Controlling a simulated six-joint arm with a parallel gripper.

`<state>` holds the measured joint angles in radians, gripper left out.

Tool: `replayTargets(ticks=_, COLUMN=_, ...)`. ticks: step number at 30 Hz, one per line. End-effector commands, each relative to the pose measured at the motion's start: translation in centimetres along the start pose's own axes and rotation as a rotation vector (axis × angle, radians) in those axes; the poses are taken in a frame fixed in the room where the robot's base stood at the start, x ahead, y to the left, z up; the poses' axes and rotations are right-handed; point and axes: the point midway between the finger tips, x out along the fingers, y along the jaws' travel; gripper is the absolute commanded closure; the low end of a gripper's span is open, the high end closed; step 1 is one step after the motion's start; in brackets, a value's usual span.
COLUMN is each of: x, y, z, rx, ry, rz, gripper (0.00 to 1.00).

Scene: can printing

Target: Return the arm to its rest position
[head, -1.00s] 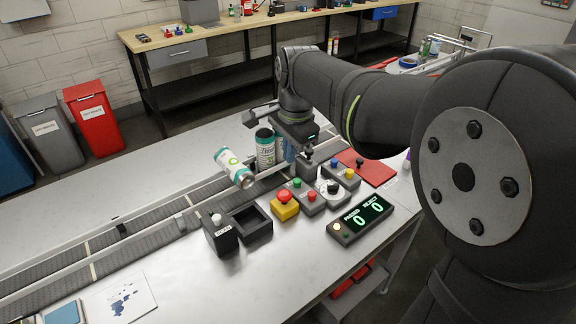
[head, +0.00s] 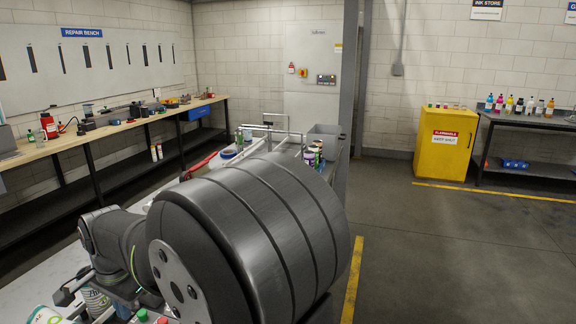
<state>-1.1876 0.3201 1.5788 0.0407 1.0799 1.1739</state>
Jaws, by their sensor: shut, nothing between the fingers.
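My arm fills the lower middle of the head view, with its large dark upper joint close to the camera. The arm reaches away to the lower left. My gripper (head: 68,292) shows only in part at the lower left edge of the picture, shut with nothing in it. A second can (head: 44,315) is cut off by the bottom edge. Most of the worktable below the arm is out of view or hidden by it.
A long repair bench (head: 110,128) runs along the left wall. A yellow cabinet (head: 444,143) and an ink table (head: 530,122) stand at the right. Several cans (head: 315,155) stand at the far end of the work line. The floor on the right is clear.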

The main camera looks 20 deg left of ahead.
Motion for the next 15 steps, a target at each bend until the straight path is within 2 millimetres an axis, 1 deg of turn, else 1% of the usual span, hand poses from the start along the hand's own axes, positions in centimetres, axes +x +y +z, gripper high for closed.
replayTargets(ticks=1, x=1.1, y=0.1, z=0.1, rx=0.0, ry=-0.002, rz=0.004, gripper=1.0)
replayTargets(ticks=6, x=4.4, y=0.1, z=0.1, rx=0.0, ry=-0.002, rz=0.006, gripper=1.0)
replayTargets(ticks=7, x=3.3, y=-0.3, z=-0.1, rx=0.0, ry=-0.001, rz=0.003, gripper=1.0)
replayTargets(ticks=9, x=2.0, y=-0.3, z=-0.1, rx=0.0, ry=-0.001, rz=0.003, gripper=1.0)
replayTargets(ticks=15, x=0.1, y=-0.3, z=-0.1, rx=0.0, ry=-0.002, rz=0.006, gripper=1.0)
